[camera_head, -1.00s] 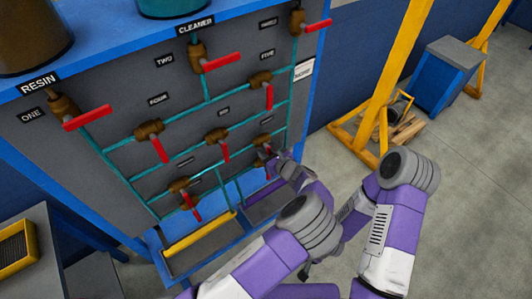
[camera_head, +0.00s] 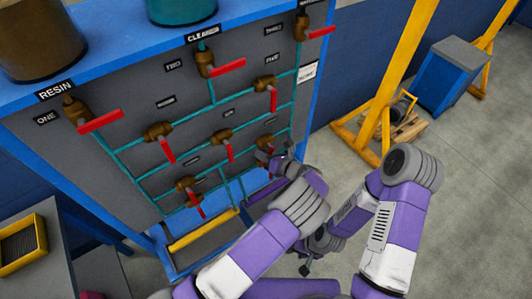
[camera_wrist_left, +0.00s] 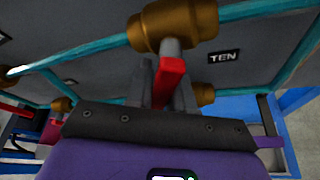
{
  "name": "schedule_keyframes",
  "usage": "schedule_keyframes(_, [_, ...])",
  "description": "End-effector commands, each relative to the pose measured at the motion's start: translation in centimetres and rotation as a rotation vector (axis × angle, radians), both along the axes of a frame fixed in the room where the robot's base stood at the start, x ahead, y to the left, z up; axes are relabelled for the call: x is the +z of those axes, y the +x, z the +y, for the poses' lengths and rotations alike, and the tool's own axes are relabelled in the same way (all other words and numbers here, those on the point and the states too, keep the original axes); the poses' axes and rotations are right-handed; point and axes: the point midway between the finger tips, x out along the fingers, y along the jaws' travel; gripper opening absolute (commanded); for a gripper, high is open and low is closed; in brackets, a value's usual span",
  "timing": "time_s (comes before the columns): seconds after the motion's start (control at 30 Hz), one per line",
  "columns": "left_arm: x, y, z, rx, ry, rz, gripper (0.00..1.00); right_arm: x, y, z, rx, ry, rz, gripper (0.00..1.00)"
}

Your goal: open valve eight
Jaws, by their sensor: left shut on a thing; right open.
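The valve at the right end of the third row, with a brown body (camera_head: 266,141), is partly covered by my left gripper (camera_head: 269,158) in the head view. In the left wrist view, my left gripper (camera_wrist_left: 167,88) is shut on a red handle (camera_wrist_left: 172,76) just under the large brass valve body (camera_wrist_left: 172,24). The number label of this valve is not readable in the head view. A label reading TEN (camera_wrist_left: 224,57) is to the right in the wrist view. My right gripper (camera_head: 306,267) hangs low, away from the panel, open and partly hidden by my arm.
The grey panel (camera_head: 100,200) carries several other red-handled valves and teal pipes close around my left gripper. A yellow bar (camera_head: 202,230) lies below. A yellow frame (camera_head: 385,95) and a blue cabinet (camera_head: 450,80) stand right. Grey floor (camera_head: 480,200) is clear at right.

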Motion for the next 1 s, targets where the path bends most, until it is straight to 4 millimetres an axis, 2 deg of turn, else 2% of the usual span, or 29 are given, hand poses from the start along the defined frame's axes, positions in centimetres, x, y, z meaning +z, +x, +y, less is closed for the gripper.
schedule_keyframes(0.3, [0.23,-0.22,0.29,-0.001,0.083,0.06,0.0,0.17,0.0,0.0,0.0,0.0,0.0,0.43])
schedule_keyframes(0.77, [0.28,-0.25,0.32,-0.002,0.095,0.067,0.0,0.17,0.0,0.0,0.0,0.0,0.0,0.43])
schedule_keyframes(0.8, [0.27,-0.24,0.32,-0.001,0.095,0.067,0.28,0.17,0.0,0.0,0.0,0.0,0.0,0.43])
schedule_keyframes(0.9, [0.28,-0.24,0.33,-0.001,0.095,0.067,0.43,0.17,0.0,0.0,0.0,0.0,0.0,0.43])
schedule_keyframes(1.0, [0.27,-0.25,0.33,-0.001,0.095,0.067,0.43,0.17,0.0,0.0,0.0,0.0,0.0,0.43])
